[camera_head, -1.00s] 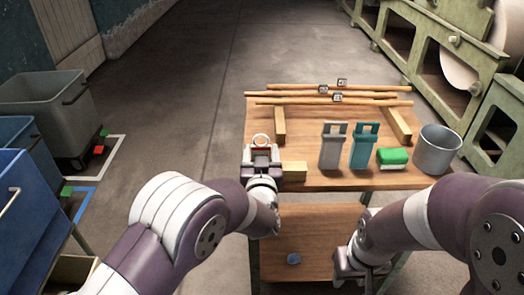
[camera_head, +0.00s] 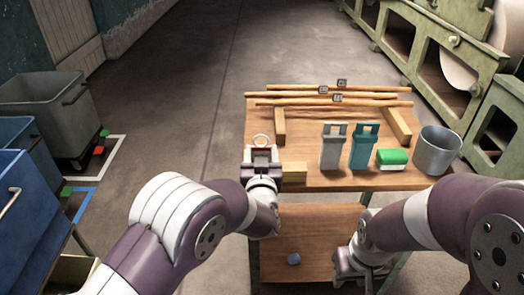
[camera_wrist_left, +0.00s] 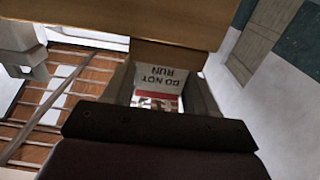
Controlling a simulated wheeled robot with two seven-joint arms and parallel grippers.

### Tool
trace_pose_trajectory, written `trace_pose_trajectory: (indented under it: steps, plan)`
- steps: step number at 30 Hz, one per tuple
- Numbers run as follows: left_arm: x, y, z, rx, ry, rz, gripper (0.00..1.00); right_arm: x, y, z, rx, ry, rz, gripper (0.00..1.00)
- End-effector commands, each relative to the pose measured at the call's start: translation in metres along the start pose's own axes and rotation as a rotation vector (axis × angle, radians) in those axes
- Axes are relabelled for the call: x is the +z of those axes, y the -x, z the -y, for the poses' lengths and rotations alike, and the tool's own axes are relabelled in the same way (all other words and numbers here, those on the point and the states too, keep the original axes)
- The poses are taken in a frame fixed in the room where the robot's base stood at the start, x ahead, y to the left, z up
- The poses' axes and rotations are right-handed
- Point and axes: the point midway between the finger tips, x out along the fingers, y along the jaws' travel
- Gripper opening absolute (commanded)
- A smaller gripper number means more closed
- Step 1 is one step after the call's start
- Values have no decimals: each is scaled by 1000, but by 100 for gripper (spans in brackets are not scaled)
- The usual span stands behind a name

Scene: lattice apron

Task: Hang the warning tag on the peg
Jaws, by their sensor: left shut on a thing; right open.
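The warning tag (camera_wrist_left: 158,80) is white with a red band and the words "DO NOT RUN", upside down in the left wrist view. My left gripper (camera_head: 262,158) is shut on it at the table's front left corner. The tag's pale ring (camera_head: 262,140) stands up above the jaws in the head view. The tag's lower part is hidden by the jaws. I cannot make out the peg for certain in either view. My right gripper (camera_head: 355,268) is open, low in front of the table and partly hidden by its arm.
The wooden table (camera_head: 350,182) holds a small wood block (camera_head: 294,171) right of my left gripper, grey (camera_head: 332,147) and teal (camera_head: 363,147) holders, a green-and-white box (camera_head: 392,159) and a metal can (camera_head: 437,150). Wooden rods (camera_head: 330,93) lie at the back. Bins stand left.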

Motion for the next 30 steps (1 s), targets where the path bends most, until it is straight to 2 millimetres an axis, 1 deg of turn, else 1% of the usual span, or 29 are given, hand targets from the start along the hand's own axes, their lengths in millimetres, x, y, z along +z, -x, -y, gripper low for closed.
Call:
trace_pose_trajectory:
  steps: [21, 30]
  plan:
    - [-40, 0, 0, 0, 1, -1, 30, -4, 29, 0, 0, 0, 0, 43]
    - [-40, 0, 0, 0, 0, -1, 30, -3, 29, 0, 0, 0, 0, 43]
